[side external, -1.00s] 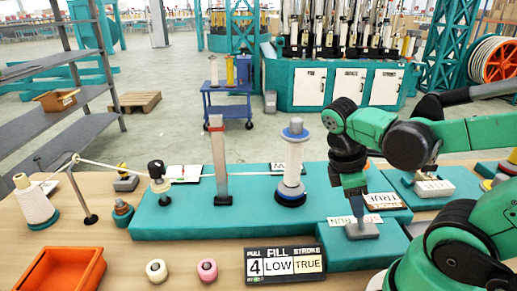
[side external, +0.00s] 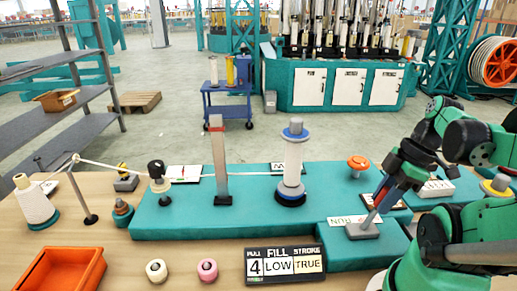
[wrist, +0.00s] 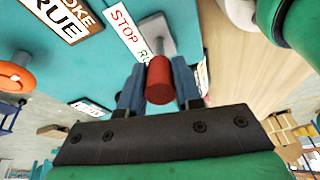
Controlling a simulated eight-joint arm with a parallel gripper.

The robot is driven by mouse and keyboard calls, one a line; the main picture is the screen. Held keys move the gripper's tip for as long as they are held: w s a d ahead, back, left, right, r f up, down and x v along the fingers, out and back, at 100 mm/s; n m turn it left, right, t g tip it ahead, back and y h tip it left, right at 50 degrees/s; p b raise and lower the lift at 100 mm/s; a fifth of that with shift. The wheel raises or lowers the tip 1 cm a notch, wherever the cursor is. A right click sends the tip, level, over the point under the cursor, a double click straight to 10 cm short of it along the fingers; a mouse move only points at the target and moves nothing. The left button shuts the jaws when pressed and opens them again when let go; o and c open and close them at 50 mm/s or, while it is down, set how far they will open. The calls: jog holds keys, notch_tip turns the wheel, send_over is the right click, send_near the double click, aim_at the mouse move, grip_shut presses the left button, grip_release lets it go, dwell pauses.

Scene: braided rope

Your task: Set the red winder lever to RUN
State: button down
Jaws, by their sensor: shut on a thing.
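The red winder lever rises from a grey base plate (side external: 362,231) on a low teal block. Its red grip (wrist: 159,80) sits between my two fingers in the wrist view. My gripper (side external: 381,199) is shut on that grip. In the side view the lever leans up to the right, and its top is hidden by the fingers. A white label (side external: 346,220) beside the base shows RUN upside down in the side view. In the wrist view the label (wrist: 122,32) shows STOP clearly and RUN partly covered by the lever.
An orange knob (side external: 358,162) stands on the teal bench behind the lever. A white and blue spool (side external: 291,165) and a grey post (side external: 219,165) stand to the left. A sign (side external: 285,265) reading 4, LOW, TRUE stands in front. An orange tray (side external: 62,270) is at far left.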

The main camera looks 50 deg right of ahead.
jog(key=shift+s+d, duration=0.1)
jog(key=shift+d, duration=0.05)
dwell(0.4)
jog(key=c, duration=0.6)
grip_release()
notch_tip(320, 180, up, 20)
